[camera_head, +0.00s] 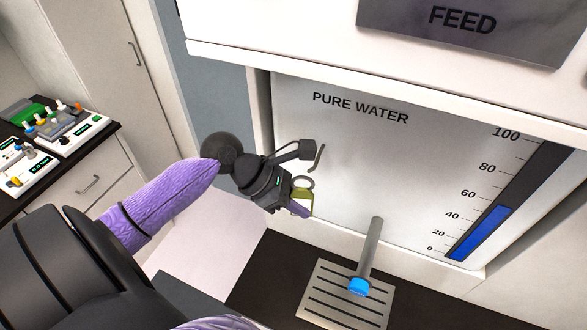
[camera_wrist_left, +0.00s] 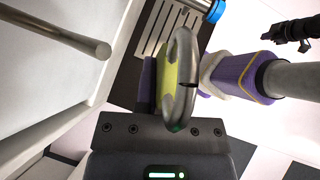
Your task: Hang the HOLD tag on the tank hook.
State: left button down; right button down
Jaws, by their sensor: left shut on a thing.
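My left gripper (camera_head: 301,200) is shut on the HOLD tag, in front of the white tank panel (camera_head: 350,160). The tag's yellow-green body (camera_head: 307,196) shows at the fingertips, with its metal ring (camera_head: 303,183) standing above. The wrist view shows the ring (camera_wrist_left: 183,75) close up, in front of the yellow-green tag body (camera_wrist_left: 168,80). The tank hook (camera_head: 319,158), a thin curved rod, is just above and right of the ring. It shows as a grey rod (camera_wrist_left: 60,32) in the wrist view, apart from the ring. A black gripper, likely my right (camera_wrist_left: 290,31), shows at far right; its opening is unclear.
A spout with a blue tip (camera_head: 358,287) stands over a slotted drain plate (camera_head: 340,300) below the tank. A level gauge (camera_head: 480,232) is at right and the FEED panel (camera_head: 470,28) above. A counter with small devices (camera_head: 75,133) is at far left.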

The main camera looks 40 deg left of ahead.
pick_arm(q)
jog(key=w+a+f+b, duration=0.1)
jog(key=w+f+b, duration=0.1)
jog(key=w, duration=0.3)
jog(key=shift+w+a+f+b, duration=0.25)
jog(key=shift+w+b, duration=0.15)
jog(key=shift+b, duration=0.15)
jog(key=shift+f+p, duration=0.15)
jog(key=shift+p, duration=0.4)
jog(key=shift+f, duration=0.1)
